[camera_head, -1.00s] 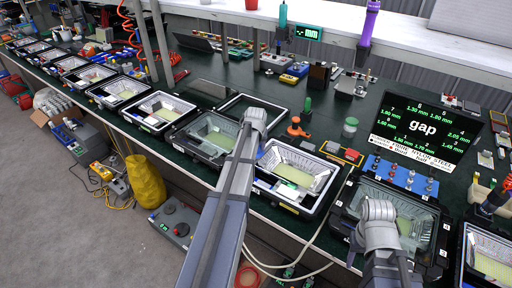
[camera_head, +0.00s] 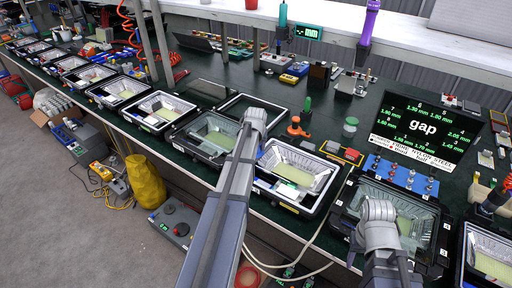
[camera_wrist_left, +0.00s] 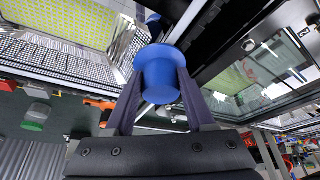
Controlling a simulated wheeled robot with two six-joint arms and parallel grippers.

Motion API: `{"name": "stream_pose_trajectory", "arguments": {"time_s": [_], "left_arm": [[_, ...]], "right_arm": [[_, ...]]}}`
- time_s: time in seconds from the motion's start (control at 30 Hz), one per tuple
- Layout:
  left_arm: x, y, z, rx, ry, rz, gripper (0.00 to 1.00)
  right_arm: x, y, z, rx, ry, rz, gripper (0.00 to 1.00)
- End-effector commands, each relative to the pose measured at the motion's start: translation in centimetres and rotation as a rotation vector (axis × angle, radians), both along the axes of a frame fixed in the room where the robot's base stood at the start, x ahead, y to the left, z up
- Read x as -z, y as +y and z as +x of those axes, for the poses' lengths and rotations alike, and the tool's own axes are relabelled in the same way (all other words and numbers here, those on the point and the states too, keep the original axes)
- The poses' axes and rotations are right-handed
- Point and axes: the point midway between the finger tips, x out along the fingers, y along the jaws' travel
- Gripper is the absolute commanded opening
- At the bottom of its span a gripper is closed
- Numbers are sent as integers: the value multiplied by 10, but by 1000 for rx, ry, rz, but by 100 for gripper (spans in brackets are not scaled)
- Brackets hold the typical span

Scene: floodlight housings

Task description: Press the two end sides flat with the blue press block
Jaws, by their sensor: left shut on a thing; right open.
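The blue press block (camera_wrist_left: 160,82) is held between the two dark fingers of my left gripper (camera_wrist_left: 159,74) in the left wrist view. It is beside the rim between an open floodlight housing with a yellow panel (camera_wrist_left: 70,22) and a glass-covered housing (camera_wrist_left: 265,70). I cannot tell whether it touches a rim. In the head view my left arm hides most of that gripper, above the glass-covered housing (camera_head: 205,130) and the open housing (camera_head: 300,170). My right gripper (camera_head: 358,240) is open, largely hidden by its wrist, over a black housing with numbered labels (camera_head: 405,200).
A row of housings (camera_head: 120,90) runs along the bench to the left. A black gap display (camera_head: 425,125) stands at the back right. An orange stand (camera_head: 297,130), a green-lidded jar (camera_head: 350,127) and a blue board (camera_head: 400,178) stand behind the housings.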

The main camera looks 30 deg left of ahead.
Motion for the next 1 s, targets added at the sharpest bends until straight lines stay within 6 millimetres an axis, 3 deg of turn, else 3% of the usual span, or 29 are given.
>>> {"name": "stream_pose_trajectory", "arguments": {"time_s": [0.17, 0.8, 1.0], "left_arm": [[-3, -1, -1, 0, 3, -1, 0], [-50, 0, 0, 0, 1, 0, 0], [-50, 0, 0, 0, 1, 0, 0]], "right_arm": [[-3, 0, 0, 0, 0, 0, 49], [-50, 0, 0, 0, 0, 0, 49], [-50, 0, 0, 0, 0, 0, 49]]}}
